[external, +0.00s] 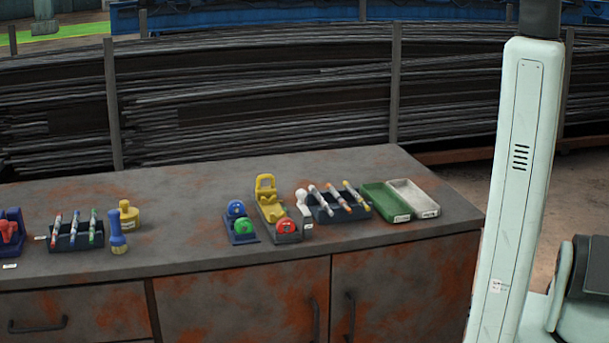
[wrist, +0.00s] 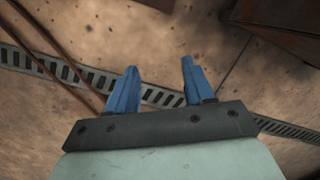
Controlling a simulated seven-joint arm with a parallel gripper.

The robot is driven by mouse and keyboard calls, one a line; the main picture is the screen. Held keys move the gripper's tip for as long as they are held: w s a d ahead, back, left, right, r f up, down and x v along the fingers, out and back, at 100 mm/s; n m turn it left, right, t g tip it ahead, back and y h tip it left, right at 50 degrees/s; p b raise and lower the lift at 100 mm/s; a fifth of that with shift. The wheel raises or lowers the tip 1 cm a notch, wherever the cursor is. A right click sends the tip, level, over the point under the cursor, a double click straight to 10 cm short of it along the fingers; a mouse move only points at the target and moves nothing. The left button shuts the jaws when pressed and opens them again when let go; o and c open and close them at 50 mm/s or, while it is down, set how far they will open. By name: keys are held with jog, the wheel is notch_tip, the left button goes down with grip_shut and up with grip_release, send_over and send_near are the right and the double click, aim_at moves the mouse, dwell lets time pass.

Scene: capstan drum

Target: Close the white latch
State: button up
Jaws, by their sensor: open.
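A white latch piece (external: 302,201) stands up at the right side of a grey base near the middle right of the bench in the external view. Its exact angle is too small to tell. The same area holds a raised yellow latch (external: 266,190) and a red round button (external: 287,226). In the wrist view, my gripper (wrist: 156,85) has two blue fingers spread apart with nothing between them. It points down at brown floor with a slotted drain strip. The latch is not in the wrist view, and my gripper is outside the external view.
The grey rusty bench (external: 180,190) holds a blue base with blue and green knobs (external: 240,222), a marker rack (external: 325,212), a green tray (external: 385,203) and a white tray (external: 413,197). A yellow bottle (external: 129,215) and blue tool (external: 117,232) stand left. Bare bench lies between.

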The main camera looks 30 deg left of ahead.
jog(key=w+a+r+m+t+y, duration=0.2)
jog(key=w+a+r+t, duration=0.1)
jog(key=w+a+r, duration=0.9)
jog(key=w+a+r+m+t+y, duration=0.2)
jog(key=w+a+r+t, duration=0.2)
jog(key=w+a+r, duration=0.75)
jog(key=w+a+r+m+t+y, duration=0.15)
jog(key=w+a+r, duration=0.25)
jog(key=a+r, duration=0.65)
jog(key=w+a+r+m+t+y, duration=0.15)
jog(key=w+a+r, duration=0.4)
jog(key=r, duration=0.75)
jog(key=s+a+r+n+g+y, duration=0.1)
jog(key=s+a+r, duration=0.2)
jog(key=s+a, duration=0.25)
jog(key=s+a+r+n+g, duration=0.1)
jog(key=s+a+r, duration=0.25)
jog(key=a, duration=0.35)
notch_tip(320, 180, up, 6)
jog(key=r+n+g+h, duration=0.1)
jog(key=n+g+h, duration=0.6)
jog(key=n+h, duration=0.15)
send_over(301, 189)
jog(key=shift+m+h, duration=0.25)
notch_tip(301, 189, down, 14)
jog(key=shift+s+d+r, duration=0.1)
jog(key=shift+r, duration=0.1)
